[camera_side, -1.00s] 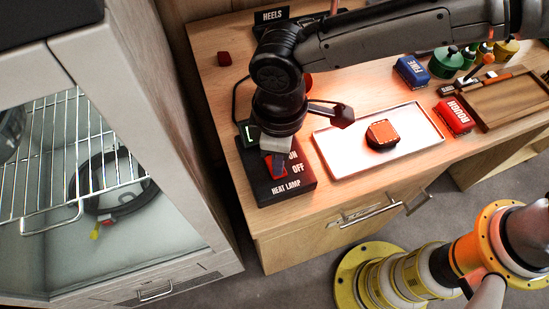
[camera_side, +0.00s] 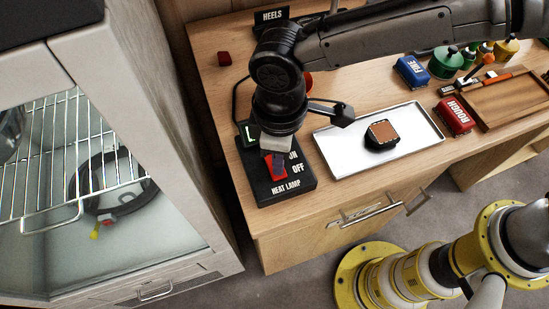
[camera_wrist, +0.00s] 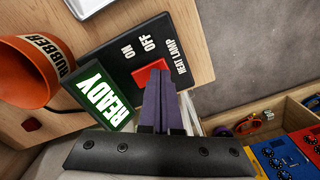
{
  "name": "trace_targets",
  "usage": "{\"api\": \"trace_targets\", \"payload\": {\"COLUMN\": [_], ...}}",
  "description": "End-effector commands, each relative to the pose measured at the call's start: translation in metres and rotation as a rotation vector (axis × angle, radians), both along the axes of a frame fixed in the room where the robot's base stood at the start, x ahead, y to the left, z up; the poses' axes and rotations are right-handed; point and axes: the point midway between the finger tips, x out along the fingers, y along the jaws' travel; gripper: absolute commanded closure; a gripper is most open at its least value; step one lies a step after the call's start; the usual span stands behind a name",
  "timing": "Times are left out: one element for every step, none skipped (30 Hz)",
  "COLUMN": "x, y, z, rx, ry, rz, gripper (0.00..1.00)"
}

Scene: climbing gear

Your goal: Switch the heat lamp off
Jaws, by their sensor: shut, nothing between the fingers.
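The heat lamp switch box (camera_side: 290,187) is black with ON and OFF labels and a red rocker (camera_side: 278,172). It sits at the bench's front left corner. My gripper (camera_side: 268,163) points down at the box, its fingers shut and empty. In the wrist view, the fingertips (camera_wrist: 157,74) overlap the red rocker (camera_wrist: 146,72), at or just above it; contact is not clear. A dark lamp-like head (camera_side: 338,114) hangs over the metal tray (camera_side: 337,165). The block (camera_side: 382,134) on the tray shows no red glow.
A lit green READY sign (camera_wrist: 104,97) stands beside the box, near an orange RUBBER cup (camera_wrist: 38,68). Blue FINE (camera_side: 411,71) and red ROUGH (camera_side: 454,116) blocks lie right of the tray. A cabinet (camera_side: 180,140) stands close at left.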

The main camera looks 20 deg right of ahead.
Motion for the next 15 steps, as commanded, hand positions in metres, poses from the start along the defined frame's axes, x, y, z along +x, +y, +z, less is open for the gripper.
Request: {"api": "trace_targets", "payload": {"x": [0.000, 0.000, 0.000, 0.000, 0.000, 0.001, 0.001, 0.000, 0.000, 0.000, 0.001, 0.000, 0.000, 0.000, 0.001], "y": [0.001, 0.000, 0.000, 0.000, 0.001, 0.001, 0.001, 0.001, 0.001, 0.001, 0.001, 0.001, 0.001, 0.001, 0.001], "z": [0.005, 0.007, 0.010, 0.012, 0.015, 0.018, 0.020, 0.022, 0.025, 0.027, 0.029, 0.032, 0.034, 0.037, 0.039], "rx": [0.003, 0.003, 0.003, 0.003, 0.003, 0.004, 0.004, 0.003, 0.003, 0.004, 0.004, 0.003, 0.003, 0.003, 0.004], "ry": [-0.001, -0.002, -0.001, -0.002, -0.002, -0.003, -0.002, -0.002, -0.002, -0.002, -0.003, -0.002, -0.002, -0.002, -0.002], "rz": [0.000, 0.000, 0.000, 0.000, 0.000, 0.000, 0.000, 0.000, 0.000, 0.000, 0.000, 0.000, 0.000, 0.000, 0.000], "gripper": [1.00, 1.00, 1.00, 1.00, 1.00, 1.00, 1.00, 1.00, 1.00, 1.00, 1.00, 1.00, 1.00, 1.00, 1.00]}}
